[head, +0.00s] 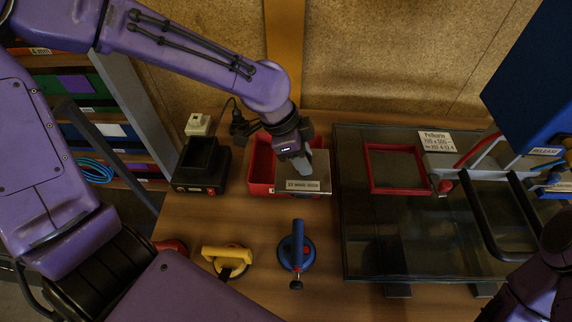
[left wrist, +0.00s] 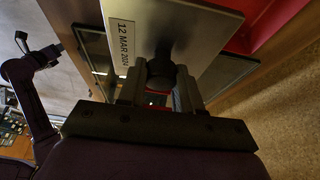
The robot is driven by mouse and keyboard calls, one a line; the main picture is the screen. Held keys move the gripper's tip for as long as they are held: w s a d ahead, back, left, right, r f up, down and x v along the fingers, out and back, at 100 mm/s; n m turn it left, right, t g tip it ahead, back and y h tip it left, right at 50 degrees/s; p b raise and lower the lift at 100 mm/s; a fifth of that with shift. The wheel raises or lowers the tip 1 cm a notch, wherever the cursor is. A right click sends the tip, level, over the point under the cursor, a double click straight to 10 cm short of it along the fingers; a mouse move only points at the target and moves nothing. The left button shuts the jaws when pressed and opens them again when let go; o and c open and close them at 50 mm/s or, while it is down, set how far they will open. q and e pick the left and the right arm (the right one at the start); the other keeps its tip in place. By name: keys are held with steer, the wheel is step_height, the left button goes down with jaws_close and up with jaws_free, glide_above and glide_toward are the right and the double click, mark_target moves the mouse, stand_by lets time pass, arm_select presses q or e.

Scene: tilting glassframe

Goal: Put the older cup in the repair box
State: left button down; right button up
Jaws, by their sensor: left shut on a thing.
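My left gripper (head: 298,155) is shut on the dark knob (left wrist: 161,68) of a flat metal plate (head: 302,186). The plate carries a white label (left wrist: 122,42) that begins "12 MAR"; I cannot read the year for certain. The plate lies over or just above the right part of an open red box (head: 262,165). I cannot tell whether they touch. Three suction cups with handles stand at the table front: a blue one (head: 297,246), a yellow one (head: 227,256) and a red one (head: 172,246), partly hidden by my arm. My right arm shows at lower right; its gripper is unclear.
A black device (head: 200,165) stands left of the red box. At right is a glass pane (head: 400,235) with a red frame (head: 396,168) and a white card (head: 436,141) on it. A blue block (head: 530,70) hangs at upper right. Bare wood (head: 322,225) shows between the cups and pane.

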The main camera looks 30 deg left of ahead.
arm_select(q)
steer(key=w+a+f+p, duration=0.1)
steer(key=w+a+f, duration=0.1)
steer(key=a+f, duration=0.1)
steer(key=w+a+f+p, duration=0.1)
steer(key=w+a+f, duration=0.1)
steer(key=a+f, duration=0.2)
steer(key=w+a+f+p, duration=0.1)
steer(key=w+a+f, duration=0.2)
steer(key=a+f, duration=0.1)
steer(key=shift+w+a+f+p, duration=0.15)
steer(key=shift+f+p, duration=0.2)
steer(key=shift+f, duration=0.3)
steer(key=shift+w+f, duration=0.1)
steer(key=shift+f, duration=0.15)
steer(key=c, duration=0.8)
jaws_free()
steer(key=shift+f, duration=0.1)
steer(key=shift+o, duration=0.2)
